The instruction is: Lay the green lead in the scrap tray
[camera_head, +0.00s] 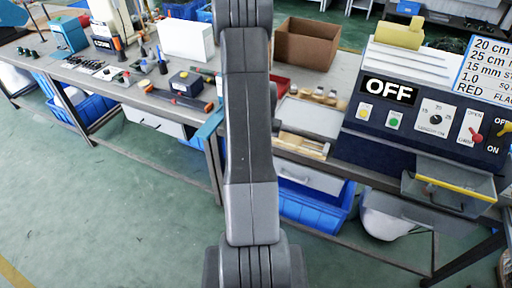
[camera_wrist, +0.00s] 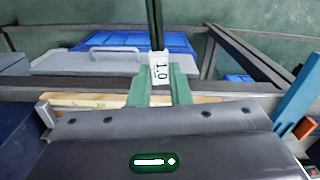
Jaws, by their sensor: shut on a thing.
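In the wrist view my gripper (camera_wrist: 159,85) has green fingers closed around a white tag (camera_wrist: 160,68) marked "1.0". A dark green strand, which looks like the green lead (camera_wrist: 155,25), runs from the tag up out of the picture. Its far end is out of view. In the head view my arm hides the gripper and the lead. I cannot tell for sure which container is the scrap tray. A clear bin with a yellow edge (camera_head: 455,183) hangs at the front of the machine on the right.
A machine panel (camera_head: 400,105) reading "OFF" stands on the right of the bench. A cardboard box (camera_head: 306,45) is behind my arm. Tools and a white box (camera_head: 186,40) stand on the left bench. Blue bins (camera_head: 310,205) sit below. The floor in front is clear.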

